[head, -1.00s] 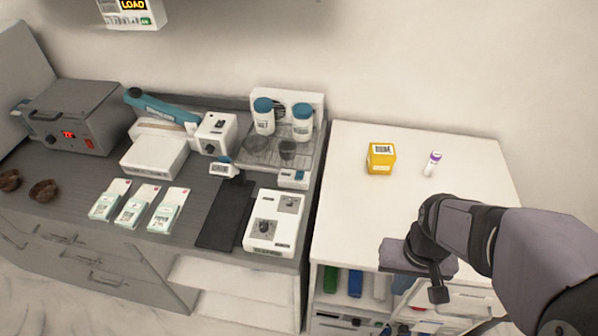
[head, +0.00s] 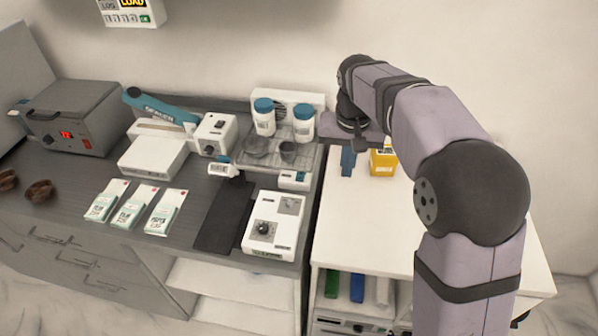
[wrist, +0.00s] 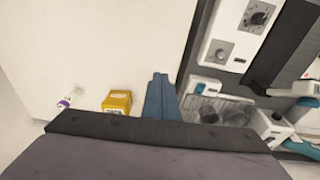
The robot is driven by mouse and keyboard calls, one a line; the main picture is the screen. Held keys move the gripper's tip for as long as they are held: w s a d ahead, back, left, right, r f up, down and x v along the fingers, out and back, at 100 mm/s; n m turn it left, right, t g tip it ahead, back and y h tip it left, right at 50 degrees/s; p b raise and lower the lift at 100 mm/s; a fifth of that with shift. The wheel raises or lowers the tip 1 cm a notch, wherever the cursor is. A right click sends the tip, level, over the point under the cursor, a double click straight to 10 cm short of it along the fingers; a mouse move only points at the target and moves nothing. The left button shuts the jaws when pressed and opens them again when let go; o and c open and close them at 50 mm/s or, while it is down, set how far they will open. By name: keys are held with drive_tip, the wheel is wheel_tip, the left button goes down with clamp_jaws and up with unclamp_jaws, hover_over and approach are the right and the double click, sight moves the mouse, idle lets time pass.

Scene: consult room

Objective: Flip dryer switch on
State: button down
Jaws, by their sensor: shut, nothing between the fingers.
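My gripper (head: 347,161) is shut and empty, its blue fingers together. It hangs over the left edge of the white cabinet top (head: 372,225), right of the wire drying rack (head: 272,152) and apart from it. In the wrist view my blue fingers (wrist: 159,95) point up the picture, left of the rack (wrist: 238,107) and the small box (wrist: 207,87).
A yellow box (head: 381,163) is close right of my gripper. A white knobbed unit (head: 272,226) sits in front. A grey oven (head: 72,116) with a red display stands far left.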

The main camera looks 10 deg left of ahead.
drive_tip(key=w+a+r, duration=0.1)
drive_tip(key=w+a, duration=0.1)
drive_tip(key=a, duration=0.4)
drive_tip(key=w+a+r+t+b, duration=0.1)
drive_tip(key=w+a+r, duration=0.1)
drive_tip(key=a, duration=0.4)
drive_tip(key=shift+w+a, duration=0.25)
drive_tip(key=shift+w, duration=0.25)
drive_tip(key=shift+f, duration=0.2)
drive_tip(key=p, duration=0.2)
hover_over(300, 178)
drive_tip(key=f, duration=1.1)
drive_tip(key=shift+s+f, duration=0.25)
drive_tip(key=shift+s, duration=0.05)
drive_tip(key=shift+s+f+p, duration=0.1)
drive_tip(key=shift+f+p, duration=0.25)
drive_tip(key=shift+f, duration=0.6)
